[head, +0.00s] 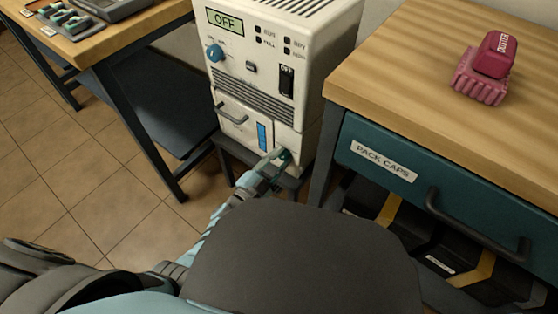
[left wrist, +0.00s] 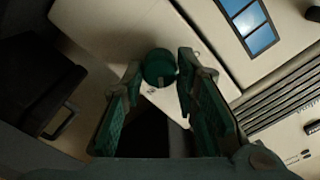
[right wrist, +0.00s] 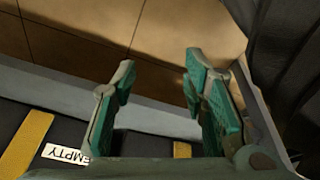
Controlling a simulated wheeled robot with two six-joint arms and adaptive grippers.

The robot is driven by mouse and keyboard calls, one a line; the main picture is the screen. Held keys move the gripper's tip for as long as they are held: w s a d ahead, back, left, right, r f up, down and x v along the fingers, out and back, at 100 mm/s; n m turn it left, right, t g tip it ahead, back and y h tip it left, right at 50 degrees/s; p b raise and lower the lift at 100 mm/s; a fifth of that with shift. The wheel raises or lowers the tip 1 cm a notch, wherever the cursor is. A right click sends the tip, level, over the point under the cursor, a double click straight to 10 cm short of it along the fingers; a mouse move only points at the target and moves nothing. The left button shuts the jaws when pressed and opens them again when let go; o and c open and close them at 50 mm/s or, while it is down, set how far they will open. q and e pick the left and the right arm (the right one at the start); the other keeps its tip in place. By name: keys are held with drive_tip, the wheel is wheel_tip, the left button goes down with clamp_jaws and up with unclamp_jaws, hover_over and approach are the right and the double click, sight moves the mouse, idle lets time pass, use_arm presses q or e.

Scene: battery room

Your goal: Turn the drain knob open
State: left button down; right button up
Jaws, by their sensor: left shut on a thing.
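The drain knob (left wrist: 158,67) is a round dark-green knob with a pale mark, low on the front of the cream-white cabinet (head: 235,130). In the left wrist view it sits between the tips of my left gripper (left wrist: 156,82), which is shut on it. In the head view my left gripper (head: 275,163) reaches the lower right of the cabinet front and mostly hides the knob. My right gripper (right wrist: 158,82) shows only in its own wrist view, with its fingers apart and nothing between them.
The cabinet display (head: 226,22) reads OFF. A blue window (head: 262,136) is left of the knob. To the right stands a wooden bench (head: 420,70) with a teal drawer (head: 365,145) and a red duster (head: 485,70). A yellow-striped black bin (right wrist: 25,145) labelled EMPTY is below my right gripper.

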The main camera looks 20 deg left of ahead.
use_arm(q)
drive_tip(key=shift+m, duration=0.8)
use_arm(e)
drive_tip(key=shift+w+r, duration=0.1)
drive_tip(key=shift+r, duration=0.25)
drive_tip(key=shift+a+r, duration=0.1)
use_arm(q)
drive_tip(key=c, duration=1.2)
unclamp_jaws()
drive_tip(key=shift+c, duration=0.2)
drive_tip(key=shift+s+a, duration=0.1)
drive_tip(key=shift+s, duration=0.2)
drive_tip(key=v, duration=1.1)
drive_tip(key=shift+s, duration=0.25)
drive_tip(key=shift+f, duration=0.15)
